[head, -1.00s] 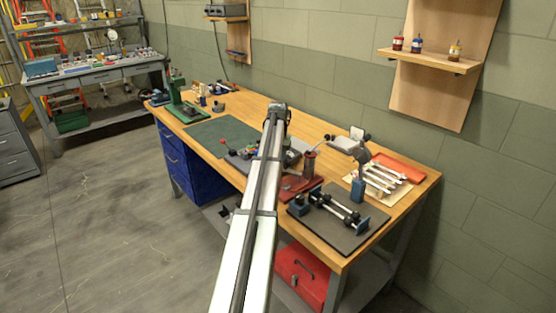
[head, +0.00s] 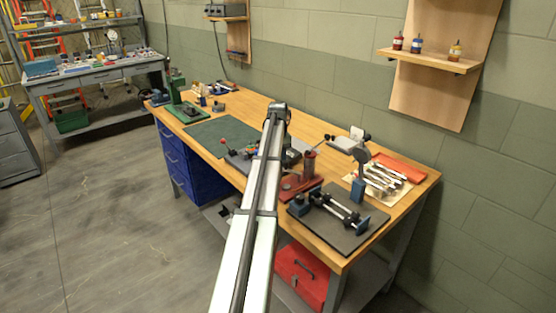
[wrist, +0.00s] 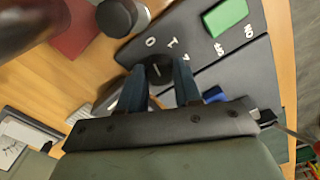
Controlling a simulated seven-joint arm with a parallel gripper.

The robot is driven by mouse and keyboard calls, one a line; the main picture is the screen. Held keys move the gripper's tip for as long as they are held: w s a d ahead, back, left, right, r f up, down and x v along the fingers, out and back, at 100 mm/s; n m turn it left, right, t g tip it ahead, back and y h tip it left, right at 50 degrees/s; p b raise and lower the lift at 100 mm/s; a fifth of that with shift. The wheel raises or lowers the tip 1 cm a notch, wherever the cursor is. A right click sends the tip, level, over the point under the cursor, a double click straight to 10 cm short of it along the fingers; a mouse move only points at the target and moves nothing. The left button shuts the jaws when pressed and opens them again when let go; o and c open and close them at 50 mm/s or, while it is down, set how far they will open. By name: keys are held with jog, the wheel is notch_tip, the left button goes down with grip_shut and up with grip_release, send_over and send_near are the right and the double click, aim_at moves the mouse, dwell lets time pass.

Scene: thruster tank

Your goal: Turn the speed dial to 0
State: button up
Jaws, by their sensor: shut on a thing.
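In the wrist view, the speed dial (wrist: 158,71) is a small black knob on a dark panel (wrist: 190,14). White digits are printed beside it, a 0 and then a 1 to its right. A short white mark on the knob points roughly toward the 0, but its exact alignment is too small to tell. My gripper (wrist: 158,68) has its two blue fingers on either side of the knob, shut on it. The fingers hide part of the knob's sides. In the head view my arm covers the dial and gripper.
A dark round post (wrist: 116,17) stands close by at upper left. In the head view, a dark plate with a rod fixture (head: 338,208) lies on the workbench (head: 405,200).

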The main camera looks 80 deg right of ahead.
jog(key=o, duration=1)
jog(key=shift+o, duration=0.2)
notch_tip(320, 180, up, 14)
jog(key=shift+f, duration=0.1)
dwell(0.5)
